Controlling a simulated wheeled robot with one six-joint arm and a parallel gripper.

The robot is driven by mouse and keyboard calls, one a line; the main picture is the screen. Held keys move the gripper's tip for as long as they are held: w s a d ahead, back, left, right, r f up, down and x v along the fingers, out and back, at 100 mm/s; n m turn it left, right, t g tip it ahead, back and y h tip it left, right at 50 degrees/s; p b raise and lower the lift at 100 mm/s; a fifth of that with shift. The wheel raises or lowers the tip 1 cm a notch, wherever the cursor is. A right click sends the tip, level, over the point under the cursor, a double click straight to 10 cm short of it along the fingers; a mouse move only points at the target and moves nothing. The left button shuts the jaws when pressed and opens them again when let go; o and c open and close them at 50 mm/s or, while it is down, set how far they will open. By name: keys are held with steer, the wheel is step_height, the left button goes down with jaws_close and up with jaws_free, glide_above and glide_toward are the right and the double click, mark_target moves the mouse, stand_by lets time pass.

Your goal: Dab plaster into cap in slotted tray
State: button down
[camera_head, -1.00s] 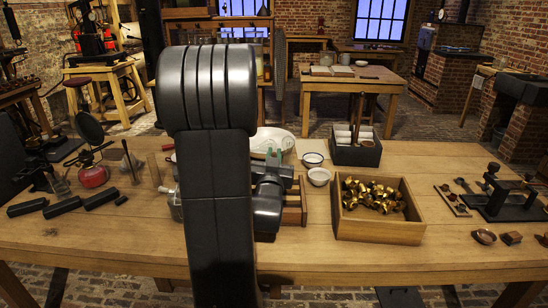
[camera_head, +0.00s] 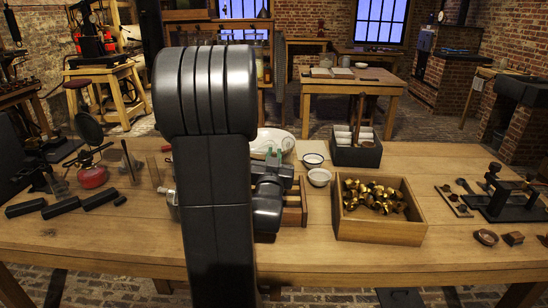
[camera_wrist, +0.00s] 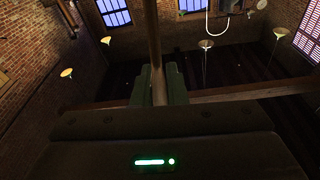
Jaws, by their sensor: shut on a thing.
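My gripper (camera_head: 273,156) is over the table just right of my arm, its green fingertips pointing away toward the white oval dish. In the wrist view my gripper (camera_wrist: 160,86) is shut on a slim brown wooden stick (camera_wrist: 153,40), likely a tool's handle; its working end is out of view. A wooden piece (camera_head: 299,205), perhaps the slotted tray, shows only partly beside my wrist, and the rest is hidden. Brass caps (camera_head: 371,196) lie heaped in an open wooden box (camera_head: 383,231). No single cap in slots and no plaster can be made out.
A white oval dish (camera_head: 289,141) lies behind the gripper. Two small white bowls, one (camera_head: 313,160) dark-rimmed and one (camera_head: 319,178) plain, stand to its right. A dark divided box (camera_head: 357,155) is farther back. A red burner (camera_head: 92,177) and black blocks (camera_head: 100,198) are at left.

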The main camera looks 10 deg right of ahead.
steer(key=shift+f+b, duration=1.55)
steer(key=shift+b, duration=0.4)
stand_by(1.0)
steer(key=shift+r, duration=0.15)
stand_by(0.7)
step_height(320, 180, up, 7)
steer(key=p, duration=0.3)
steer(key=shift+r+p, duration=0.2)
steer(key=shift+p, duration=0.15)
stand_by(0.5)
steer(key=shift+f, duration=0.1)
stand_by(0.5)
